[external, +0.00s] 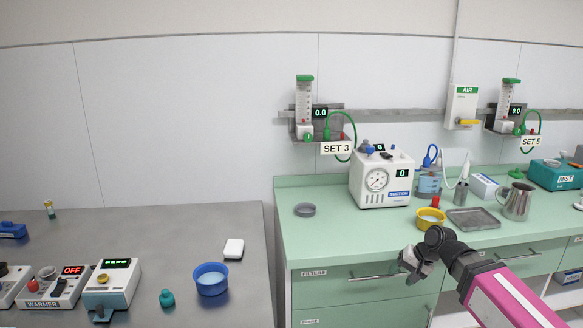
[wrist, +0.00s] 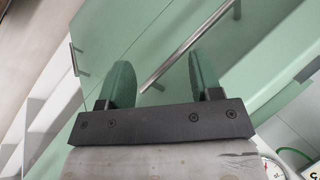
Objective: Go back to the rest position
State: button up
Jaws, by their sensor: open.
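My gripper (external: 412,265) is in front of the green cabinet, at the height of its upper drawer, with my pink arm reaching in from the lower right. In the wrist view my gripper (wrist: 155,85) has two green fingers well apart with nothing between them. A drawer handle (wrist: 190,45) shows behind the fingers. In the external view the long drawer handle (external: 375,276) lies just left of my gripper; I cannot tell whether they touch.
The green counter (external: 320,240) bears a suction unit (external: 382,180), a yellow bowl (external: 431,218), a grey tray (external: 473,218) and a metal jug (external: 516,202). A grey table (external: 150,240) at left holds a blue bowl (external: 211,279) and a warmer (external: 55,288). The counter's front left is clear.

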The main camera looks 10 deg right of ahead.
jog(key=s+d+f+n+g+h, duration=0.1)
jog(key=s+d+f, duration=0.1)
jog(key=d+f, duration=0.3)
jog(key=s+d+f+n+g+h, duration=0.1)
jog(key=d+f, duration=0.4)
jog(key=f, duration=0.6)
jog(key=s+d+f+n+g+h, duration=0.1)
jog(key=s+d+f+n+h, duration=0.2)
jog(key=f, duration=0.6)
jog(key=shift+s+d, duration=0.55)
jog(key=shift+d, duration=0.4)
jog(key=shift+f, duration=0.1)
